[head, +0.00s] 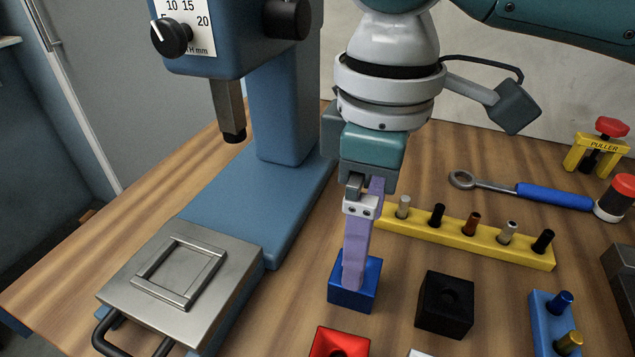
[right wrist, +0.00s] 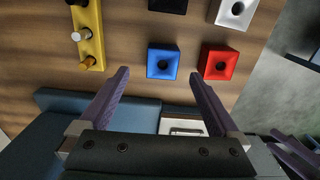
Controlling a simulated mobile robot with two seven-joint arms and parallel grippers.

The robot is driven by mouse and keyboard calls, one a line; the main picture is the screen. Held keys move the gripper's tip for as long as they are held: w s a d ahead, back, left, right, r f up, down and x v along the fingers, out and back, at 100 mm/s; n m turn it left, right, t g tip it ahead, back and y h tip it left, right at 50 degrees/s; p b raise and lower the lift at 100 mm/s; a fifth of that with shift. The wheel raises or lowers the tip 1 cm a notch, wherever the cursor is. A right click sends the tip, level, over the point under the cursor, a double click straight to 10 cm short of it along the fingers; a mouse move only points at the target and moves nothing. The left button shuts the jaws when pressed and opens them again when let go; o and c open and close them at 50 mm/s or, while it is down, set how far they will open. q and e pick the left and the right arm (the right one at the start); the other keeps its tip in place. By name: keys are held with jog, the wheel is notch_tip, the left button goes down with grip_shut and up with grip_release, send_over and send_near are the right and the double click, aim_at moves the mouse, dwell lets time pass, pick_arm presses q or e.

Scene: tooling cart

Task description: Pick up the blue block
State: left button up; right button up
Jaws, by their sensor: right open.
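The blue block (head: 365,297) stands on the wooden table with a hole in its top, left of a black block. It also shows in the right wrist view (right wrist: 154,70), centred in the gap between the fingertips and just beyond them. My right gripper (head: 354,284) points down at the blue block. Its fingers line up one behind the other in the head view and hide part of the block. In the right wrist view my right gripper (right wrist: 160,73) is open, with nothing between its fingers. My left gripper is not in view.
A black block (head: 446,304) and a red block (head: 338,343) stand close by. A yellow rack (head: 470,237) with several pegs lies behind. A blue press (head: 250,200) with a metal plate (head: 135,285) is at left. A blue peg holder (head: 541,325) is at right.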

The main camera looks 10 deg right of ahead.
aim_at(362, 300)
jog(key=f, duration=0.6)
jog(key=shift+s+a+f+b, duration=0.15)
jog(key=shift+a+f+b, duration=0.05)
jog(key=shift+f+b, duration=0.2)
jog(key=shift+r, duration=0.1)
grip_shut()
dwell(0.3)
